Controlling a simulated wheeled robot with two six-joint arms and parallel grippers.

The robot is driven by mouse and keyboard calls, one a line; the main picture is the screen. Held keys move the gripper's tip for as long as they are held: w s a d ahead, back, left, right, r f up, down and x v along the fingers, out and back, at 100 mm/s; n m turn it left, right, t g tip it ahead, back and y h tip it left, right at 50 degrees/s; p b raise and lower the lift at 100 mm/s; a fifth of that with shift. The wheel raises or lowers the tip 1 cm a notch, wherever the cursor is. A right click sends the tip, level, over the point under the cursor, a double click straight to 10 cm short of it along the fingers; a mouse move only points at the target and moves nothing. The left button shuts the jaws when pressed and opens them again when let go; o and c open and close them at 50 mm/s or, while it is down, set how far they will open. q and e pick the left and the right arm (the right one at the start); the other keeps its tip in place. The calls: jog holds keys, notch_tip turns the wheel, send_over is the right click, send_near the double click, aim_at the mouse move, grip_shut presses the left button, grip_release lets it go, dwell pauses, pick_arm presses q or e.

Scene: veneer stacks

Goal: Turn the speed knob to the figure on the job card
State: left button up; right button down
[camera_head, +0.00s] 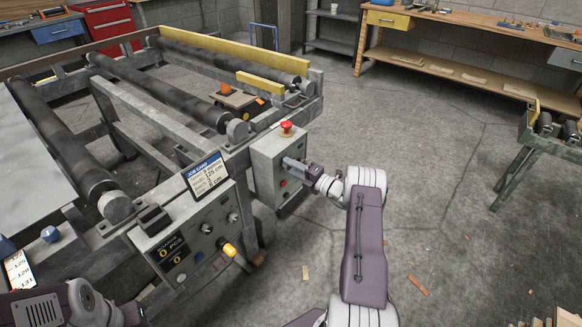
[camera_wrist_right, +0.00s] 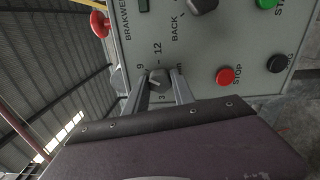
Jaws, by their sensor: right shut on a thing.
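My right gripper (camera_head: 290,163) is at the front of the grey control box (camera_head: 264,160) with a red mushroom button on top. In the right wrist view its two fingers (camera_wrist_right: 165,88) are shut on the dark speed knob (camera_wrist_right: 158,79), one finger on each side. Figures 9 and 12 are readable on the scale around the knob; the fingers hide part of the scale. The job card (camera_head: 206,175) stands tilted on the nearer control panel. It has a blue heading and several printed lines, too small to read surely. Of my left arm only links show at the bottom left.
The nearer panel (camera_head: 190,240) has a counter display, several knobs and a yellow-ended lever (camera_head: 229,250). On the box, red STOP (camera_wrist_right: 226,76), green (camera_wrist_right: 266,3) and black (camera_wrist_right: 277,63) buttons sit close to my right gripper. The roller frame (camera_head: 160,130) stands behind; floor is open to the right.

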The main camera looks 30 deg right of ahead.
jog(key=c, duration=1.1)
grip_release()
jog(key=shift+o, duration=0.2)
jog(key=p+v, duration=0.2)
jog(key=v, duration=0.7)
jog(key=shift+d, duration=0.1)
